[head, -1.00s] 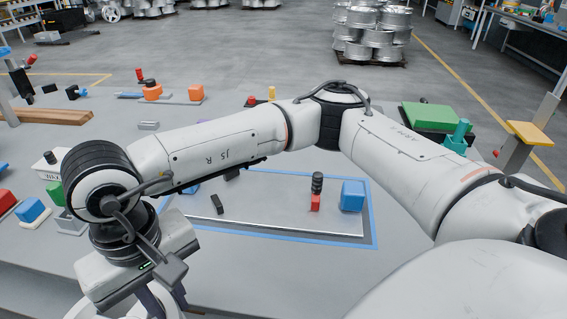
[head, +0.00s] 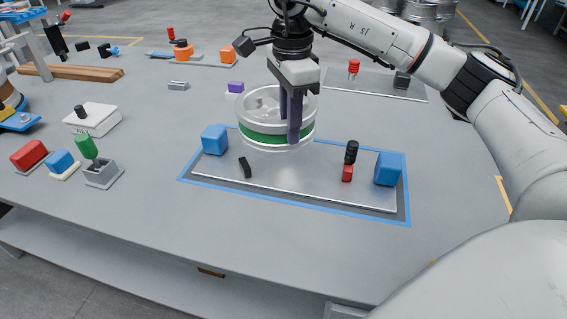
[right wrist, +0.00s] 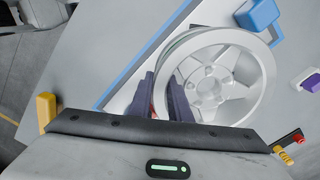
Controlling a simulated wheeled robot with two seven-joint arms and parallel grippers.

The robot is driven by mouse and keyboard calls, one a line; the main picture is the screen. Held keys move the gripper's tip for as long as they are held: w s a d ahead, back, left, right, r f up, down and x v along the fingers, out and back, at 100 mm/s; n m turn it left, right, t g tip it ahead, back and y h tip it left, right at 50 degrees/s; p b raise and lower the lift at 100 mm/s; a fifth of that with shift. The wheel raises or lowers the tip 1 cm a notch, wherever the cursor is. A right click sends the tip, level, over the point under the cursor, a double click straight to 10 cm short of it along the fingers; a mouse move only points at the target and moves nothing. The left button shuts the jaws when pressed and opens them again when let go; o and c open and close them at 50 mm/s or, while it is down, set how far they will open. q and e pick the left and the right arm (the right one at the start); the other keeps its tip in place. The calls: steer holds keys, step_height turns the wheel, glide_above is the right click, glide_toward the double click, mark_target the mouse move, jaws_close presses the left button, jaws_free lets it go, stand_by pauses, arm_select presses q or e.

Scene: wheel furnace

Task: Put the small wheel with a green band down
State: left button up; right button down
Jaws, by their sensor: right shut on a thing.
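The small wheel with a green band (head: 262,137) is silver and spoked, and hangs in my right gripper (head: 293,138) in the head view. The dark purple fingers are shut on its rim at the right side. The wheel is over the far part of a grey plate (head: 300,183) with a blue outline; whether it touches the plate I cannot tell. In the right wrist view, the wheel face (right wrist: 215,78) shows beside the fingers (right wrist: 163,98), and its green band is barely visible. My left gripper is not in view.
Blue blocks stand at the plate's left (head: 214,139) and right (head: 388,168) ends. A red and black stop (head: 349,160) and a small black piece (head: 245,167) are on the plate. Red (head: 29,154) and blue (head: 60,162) blocks lie at left. The front table is clear.

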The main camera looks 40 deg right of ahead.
steer(key=shift+w+d+m, duration=0.1)
steer(key=shift+d+m, duration=0.2)
steer(key=shift+d, duration=0.2)
step_height(320, 180, down, 5)
steer(key=shift+d+f, duration=0.1)
steer(key=shift+f, duration=2.2)
steer(key=shift+f, duration=0.15)
steer(key=c, duration=1.6)
jaws_free()
steer(key=shift+c, duration=0.2)
steer(key=shift+r, duration=0.2)
step_height(320, 180, up, 12)
steer(key=shift+f, duration=0.1)
